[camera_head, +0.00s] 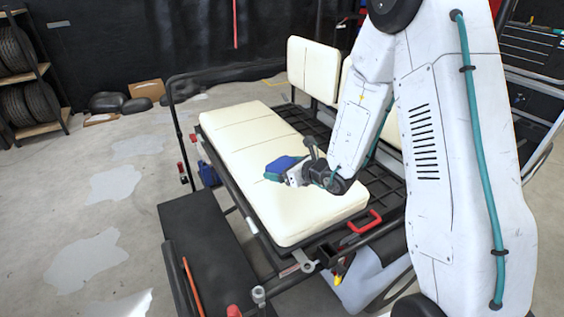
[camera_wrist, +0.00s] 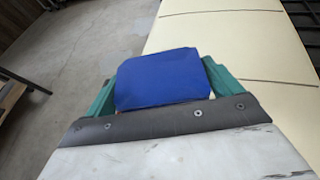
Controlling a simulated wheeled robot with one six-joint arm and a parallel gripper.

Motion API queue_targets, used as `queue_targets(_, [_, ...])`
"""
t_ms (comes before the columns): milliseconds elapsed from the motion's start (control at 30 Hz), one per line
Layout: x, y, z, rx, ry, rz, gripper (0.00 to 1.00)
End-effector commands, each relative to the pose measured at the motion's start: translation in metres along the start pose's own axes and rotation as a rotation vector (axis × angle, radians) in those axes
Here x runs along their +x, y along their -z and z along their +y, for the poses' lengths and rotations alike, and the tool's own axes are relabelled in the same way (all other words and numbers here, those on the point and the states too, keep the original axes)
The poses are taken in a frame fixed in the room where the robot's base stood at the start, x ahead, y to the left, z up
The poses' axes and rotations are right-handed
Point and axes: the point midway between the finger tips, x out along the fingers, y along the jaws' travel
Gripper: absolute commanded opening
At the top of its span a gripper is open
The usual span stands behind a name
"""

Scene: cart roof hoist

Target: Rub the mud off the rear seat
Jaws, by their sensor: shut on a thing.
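The rear seat (camera_head: 245,150) is a long cream cushion on the cart's black rear deck, with a cream backrest (camera_head: 312,68) behind it. The part of the cushion in view looks clean, and I see no mud on it. The cushion also shows in the wrist view (camera_wrist: 215,35). My gripper (camera_head: 287,172) is shut on a blue block-like pad (camera_wrist: 160,78), with teal fingers on both sides. The pad is over the middle of the cushion; I cannot tell whether it touches. My arm hides part of the seat's right side and the other backrest.
A black step (camera_head: 205,240) lies in front of the seat. A black rail (camera_head: 215,72) stands at the seat's left end. A red handle (camera_head: 366,222) and a wrench (camera_head: 297,266) are at the near edge. A tyre shelf (camera_head: 25,75) stands far left; the floor between is open.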

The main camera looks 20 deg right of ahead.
Motion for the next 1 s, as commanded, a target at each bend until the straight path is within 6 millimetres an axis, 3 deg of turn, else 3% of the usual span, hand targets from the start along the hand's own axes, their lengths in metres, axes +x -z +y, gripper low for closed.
queue_targets(300, [-0.011, -0.022, -0.003, 0.0, 0.004, -0.002, 0.65])
queue_targets(833, [-0.011, -0.023, -0.004, 0.001, 0.004, -0.001, 0.65])
queue_targets(933, [-0.014, -0.03, -0.014, 0.008, 0.026, -0.002, 0.65])
queue_targets(1000, [-0.021, -0.043, -0.031, 0.019, 0.064, -0.004, 0.65])
